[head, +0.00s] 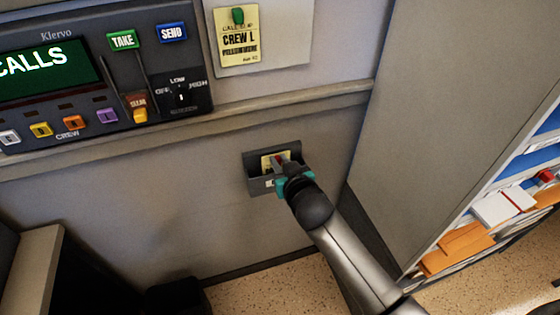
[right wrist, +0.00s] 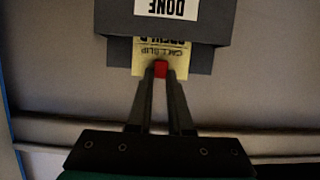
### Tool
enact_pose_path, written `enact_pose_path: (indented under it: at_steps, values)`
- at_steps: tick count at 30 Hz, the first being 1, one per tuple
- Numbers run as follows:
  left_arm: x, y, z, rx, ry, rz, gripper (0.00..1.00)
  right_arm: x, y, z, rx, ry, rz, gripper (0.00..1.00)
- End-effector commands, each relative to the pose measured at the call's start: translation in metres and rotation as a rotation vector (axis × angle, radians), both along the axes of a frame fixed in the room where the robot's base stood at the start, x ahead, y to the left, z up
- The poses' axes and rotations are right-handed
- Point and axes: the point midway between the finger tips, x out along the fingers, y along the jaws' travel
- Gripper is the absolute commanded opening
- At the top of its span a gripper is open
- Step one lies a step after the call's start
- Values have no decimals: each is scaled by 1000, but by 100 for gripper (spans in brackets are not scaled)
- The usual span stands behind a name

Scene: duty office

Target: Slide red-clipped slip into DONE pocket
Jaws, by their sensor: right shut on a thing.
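The yellow slip (right wrist: 161,52) shows upside down in the right wrist view, with its red clip (right wrist: 160,69) between my right fingertips. My right gripper (head: 281,162) is shut on this clip at the wall pocket. The grey DONE pocket (right wrist: 212,27) carries a white DONE label. The slip stands at the pocket's opening, and its lower part is hidden behind the front wall. In the head view the pocket (head: 257,158) is on the lower wall, partly covered by my gripper; a bit of the slip (head: 268,162) shows there. My left gripper is out of view.
A wall console (head: 95,75) with buttons is at the upper left. Another slip with a green clip (head: 238,35) hangs on a board above. A wall ledge (head: 200,120) runs above the pocket. A shelf unit with orange folders (head: 455,248) stands at the right.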

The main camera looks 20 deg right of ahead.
Motion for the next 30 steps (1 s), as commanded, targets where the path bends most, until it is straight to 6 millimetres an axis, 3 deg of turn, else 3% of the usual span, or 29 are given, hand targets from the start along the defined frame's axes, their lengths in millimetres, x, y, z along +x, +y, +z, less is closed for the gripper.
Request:
enact_pose_path:
  at_steps: [3, 4, 12, 23, 30]
  values:
    - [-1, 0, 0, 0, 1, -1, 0, 0, 0, 0, 0, 0, 0, 0]
    - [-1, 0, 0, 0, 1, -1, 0, 0, 0, 0, 0, 0, 0, 22]
    - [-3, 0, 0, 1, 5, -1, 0, 0, 0, 0, 0, 0, 0, 52]
    - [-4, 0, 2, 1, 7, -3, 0, -4, 0, 2, 1, 0, 0, 53]
    - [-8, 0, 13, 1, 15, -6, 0, -33, -1, 13, 2, 3, -1, 53]
